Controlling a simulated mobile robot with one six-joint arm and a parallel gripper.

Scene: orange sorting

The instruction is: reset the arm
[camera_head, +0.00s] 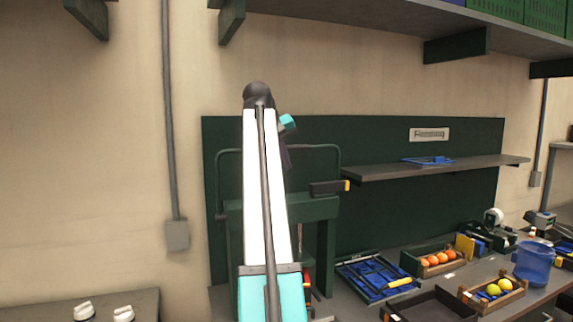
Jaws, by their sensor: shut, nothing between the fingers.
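My arm (265,190) rises through the middle of the view, with a white upper link and a teal section at the bottom. A dark joint (258,95) tops it, and a small teal part (288,123) shows just to its right. The far side of the arm is hidden behind this link, and I cannot make out my gripper or its fingers. A second wooden crate (482,306) holds yellow and green fruits (497,288).
A dark green frame (322,212) stands close behind my arm. The bench holds a blue tray (345,272) with tools, a dark empty tray (440,307) and a blue bucket (534,262). A shelf (440,168) crosses the green back panel. The wall left of the arm is mostly clear.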

